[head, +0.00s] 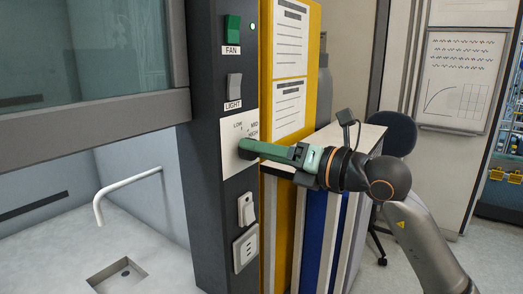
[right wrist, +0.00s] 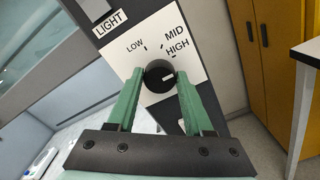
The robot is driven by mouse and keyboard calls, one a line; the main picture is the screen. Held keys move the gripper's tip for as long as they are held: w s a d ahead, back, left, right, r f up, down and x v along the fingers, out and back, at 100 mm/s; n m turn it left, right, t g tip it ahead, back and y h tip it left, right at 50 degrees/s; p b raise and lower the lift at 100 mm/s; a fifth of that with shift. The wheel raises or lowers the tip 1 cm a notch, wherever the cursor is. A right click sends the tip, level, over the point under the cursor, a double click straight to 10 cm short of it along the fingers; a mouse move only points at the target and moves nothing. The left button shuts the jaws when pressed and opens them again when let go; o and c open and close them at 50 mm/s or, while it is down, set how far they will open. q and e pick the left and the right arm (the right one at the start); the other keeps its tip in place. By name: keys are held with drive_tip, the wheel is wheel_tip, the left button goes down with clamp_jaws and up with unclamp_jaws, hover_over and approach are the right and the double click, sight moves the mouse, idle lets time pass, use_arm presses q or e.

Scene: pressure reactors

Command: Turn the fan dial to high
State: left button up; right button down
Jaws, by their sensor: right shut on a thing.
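The fan dial (head: 243,152) is a round black knob on a white plate (head: 231,130) marked LOW, MID and HIGH, set in a dark control post. My right gripper (head: 254,148) reaches it from the right and is shut on it. In the right wrist view, the green fingers of the gripper (right wrist: 158,84) flank the dial (right wrist: 157,72) on both sides. A short white mark on the dial points right, just below the HIGH label (right wrist: 177,50). My left gripper is not in view.
Above the dial are a green FAN switch (head: 232,29) with a small green light and a grey LIGHT switch (head: 234,86). Below it are a white switch (head: 246,209) and a socket (head: 245,248). A hood with a sink is left; a yellow cabinet (head: 310,80) is right.

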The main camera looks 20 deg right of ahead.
drive_tip(key=shift+c, duration=1.4)
unclamp_jaws()
use_arm(q)
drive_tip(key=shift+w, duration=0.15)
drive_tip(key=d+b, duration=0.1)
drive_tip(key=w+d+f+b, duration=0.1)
drive_tip(key=b, duration=0.1)
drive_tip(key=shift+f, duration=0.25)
use_arm(e)
drive_tip(key=v, duration=1.2)
drive_tip(key=shift+s+d, duration=0.2)
